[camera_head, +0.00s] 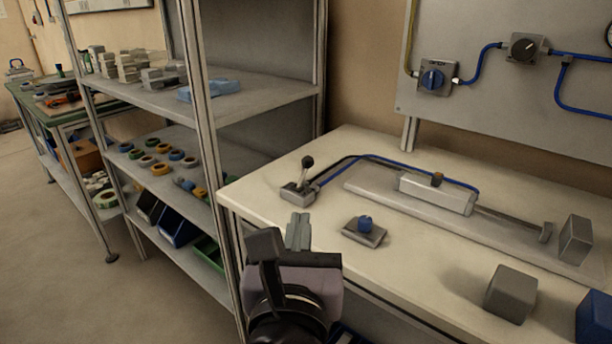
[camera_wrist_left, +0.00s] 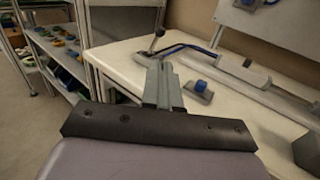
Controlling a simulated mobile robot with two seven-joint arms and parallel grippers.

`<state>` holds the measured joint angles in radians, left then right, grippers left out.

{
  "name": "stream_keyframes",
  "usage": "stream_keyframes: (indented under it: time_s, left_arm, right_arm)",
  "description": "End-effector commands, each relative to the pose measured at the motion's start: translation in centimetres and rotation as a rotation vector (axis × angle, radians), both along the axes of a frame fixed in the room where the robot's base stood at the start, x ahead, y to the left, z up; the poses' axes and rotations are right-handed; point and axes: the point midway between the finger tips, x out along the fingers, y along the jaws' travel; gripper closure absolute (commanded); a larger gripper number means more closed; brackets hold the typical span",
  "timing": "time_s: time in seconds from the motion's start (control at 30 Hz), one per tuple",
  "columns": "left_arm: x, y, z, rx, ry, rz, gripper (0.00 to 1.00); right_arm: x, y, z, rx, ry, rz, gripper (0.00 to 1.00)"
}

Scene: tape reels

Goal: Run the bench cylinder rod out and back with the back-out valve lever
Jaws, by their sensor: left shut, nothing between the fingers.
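The valve lever (camera_head: 307,164) is a short stalk with a dark knob on a grey valve block (camera_head: 298,193) at the bench's left back part; the lever also shows in the left wrist view (camera_wrist_left: 158,33). My left gripper (camera_head: 298,218) is shut and empty, just in front of the valve block and apart from the lever. My right gripper is not in view.
A small grey plate with a blue knob (camera_head: 365,223) sits on the bench (camera_head: 408,268) right of my gripper. A shelf rack (camera_head: 203,120) with tape reels stands left of the bench.

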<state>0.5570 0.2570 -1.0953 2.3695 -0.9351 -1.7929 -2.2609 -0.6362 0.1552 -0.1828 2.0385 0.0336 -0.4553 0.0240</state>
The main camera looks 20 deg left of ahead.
Motion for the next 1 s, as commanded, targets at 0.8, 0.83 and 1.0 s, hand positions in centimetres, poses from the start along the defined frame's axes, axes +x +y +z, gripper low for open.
stream_keyframes:
  time_s: [0.8, 0.83, 1.0]
  left_arm:
    - [12.3, 3.4, -0.1, -0.001, 0.001, 0.002, 1.0]
    - [12.6, 3.5, -0.1, -0.001, 0.001, 0.001, 1.0]
    - [13.4, 3.7, -0.1, -0.002, 0.0, 0.0, 1.0]
  right_arm:
    - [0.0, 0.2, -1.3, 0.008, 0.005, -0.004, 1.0]
    - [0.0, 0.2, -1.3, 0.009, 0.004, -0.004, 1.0]
    - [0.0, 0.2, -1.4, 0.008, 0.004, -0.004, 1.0]
